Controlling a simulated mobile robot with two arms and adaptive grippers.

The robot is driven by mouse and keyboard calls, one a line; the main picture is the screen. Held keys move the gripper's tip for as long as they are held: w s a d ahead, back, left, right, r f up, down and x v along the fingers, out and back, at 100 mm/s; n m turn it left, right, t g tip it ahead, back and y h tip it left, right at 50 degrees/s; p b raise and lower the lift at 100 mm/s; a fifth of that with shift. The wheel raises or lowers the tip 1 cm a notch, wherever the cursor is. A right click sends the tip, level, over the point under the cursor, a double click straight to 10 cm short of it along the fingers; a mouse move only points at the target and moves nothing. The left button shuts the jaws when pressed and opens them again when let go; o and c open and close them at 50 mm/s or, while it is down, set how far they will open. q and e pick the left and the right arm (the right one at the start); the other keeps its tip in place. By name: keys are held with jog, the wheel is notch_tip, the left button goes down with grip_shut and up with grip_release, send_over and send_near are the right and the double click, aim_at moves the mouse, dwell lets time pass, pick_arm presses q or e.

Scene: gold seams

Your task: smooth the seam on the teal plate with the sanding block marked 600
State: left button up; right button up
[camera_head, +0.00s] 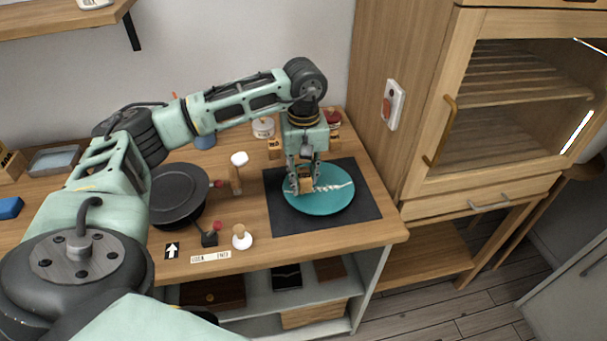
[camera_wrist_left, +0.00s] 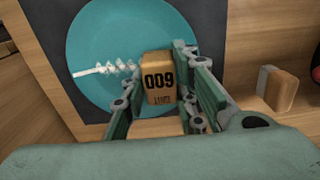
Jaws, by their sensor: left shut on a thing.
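The teal plate (camera_head: 318,203) lies on a dark mat (camera_head: 282,221) near the right end of the wooden worktop. A pale, rough seam (camera_head: 339,186) runs across the plate; it also shows in the left wrist view (camera_wrist_left: 98,69). My left gripper (camera_head: 304,185) is over the plate, pointing down, shut on an orange-tan sanding block (camera_head: 306,185). In the left wrist view the block (camera_wrist_left: 158,78) bears the marking 600, upside down. The block sits at one end of the visible seam; I cannot tell whether it touches the plate. My right gripper is not in view.
Another block (camera_wrist_left: 275,88) stands beside the mat. A dark round pan (camera_head: 177,192), a wooden-handled tool (camera_head: 237,177) and a small white-based item (camera_head: 242,238) stand left of the mat. A tall wooden cabinet (camera_head: 490,110) borders the worktop on the right.

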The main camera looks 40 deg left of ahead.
pick_arm(q)
jog(key=shift+r+p, duration=1.4)
jog(key=shift+r, duration=0.9)
jog(key=shift+w+d+f+b, duration=0.4)
jog(key=shift+w+d+f, duration=0.65)
jog(key=shift+d, duration=0.25)
jog(key=shift+w+f+b, duration=0.15)
jog(key=shift+f+b, duration=0.3)
jog(key=shift+f, duration=0.35)
